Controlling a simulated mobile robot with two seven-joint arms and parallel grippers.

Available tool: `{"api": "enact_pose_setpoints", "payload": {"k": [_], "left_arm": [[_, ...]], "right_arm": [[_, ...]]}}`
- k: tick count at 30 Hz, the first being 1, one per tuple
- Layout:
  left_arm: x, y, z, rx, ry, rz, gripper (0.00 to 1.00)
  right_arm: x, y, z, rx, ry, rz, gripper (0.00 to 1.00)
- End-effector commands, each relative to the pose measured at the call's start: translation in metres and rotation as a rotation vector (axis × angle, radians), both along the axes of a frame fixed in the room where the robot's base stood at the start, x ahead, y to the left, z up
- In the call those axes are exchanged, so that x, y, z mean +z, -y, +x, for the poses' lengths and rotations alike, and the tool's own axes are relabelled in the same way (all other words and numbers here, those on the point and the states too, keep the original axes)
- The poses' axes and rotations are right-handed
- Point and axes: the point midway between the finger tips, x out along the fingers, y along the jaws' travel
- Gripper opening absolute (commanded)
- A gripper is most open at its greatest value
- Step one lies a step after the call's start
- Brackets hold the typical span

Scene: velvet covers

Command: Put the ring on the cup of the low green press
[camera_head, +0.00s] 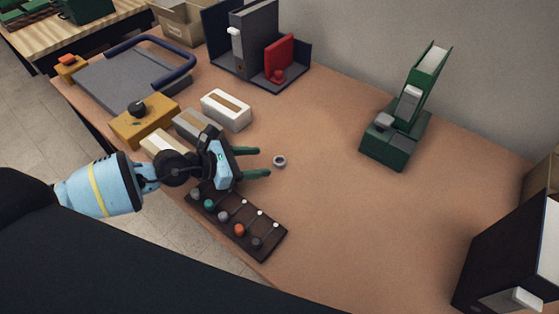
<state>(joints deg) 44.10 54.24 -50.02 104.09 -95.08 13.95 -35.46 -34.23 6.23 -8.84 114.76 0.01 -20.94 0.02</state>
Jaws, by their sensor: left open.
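The ring (279,161) is a small pale grey band lying on the table just beyond my left gripper's fingertips. My left gripper (262,162) is open and empty, with two dark green fingers pointing right toward the ring. I cannot tell whether a finger touches it. The low green press (396,138) stands at the back right, with a tall tilted green lever part. A small grey cup (384,121) sits at the front left of its base. My right gripper is not in view.
A dark tray (266,249) with several coloured knobs lies near the front edge. White and grey boxes (227,109) and a yellow block (144,119) stand left. Binders with a red piece (279,62) stand behind. A dark box (510,262) is at right. The table's middle is clear.

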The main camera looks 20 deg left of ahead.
Motion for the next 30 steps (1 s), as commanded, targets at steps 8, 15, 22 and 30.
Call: {"api": "enact_pose_setpoints", "payload": {"k": [8,15,22,30], "left_arm": [[-0.015,0.027,0.022,-0.001,0.001,-0.003,0.56],[-0.021,0.034,0.029,-0.001,0.0,-0.002,0.56],[-0.02,0.034,0.029,-0.001,0.0,-0.002,0.46],[-0.02,0.034,0.029,-0.001,0.0,-0.002,0.1]], "right_arm": [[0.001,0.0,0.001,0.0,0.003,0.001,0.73],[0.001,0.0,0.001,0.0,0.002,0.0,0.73],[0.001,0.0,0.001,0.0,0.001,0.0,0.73],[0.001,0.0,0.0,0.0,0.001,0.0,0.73]]}}
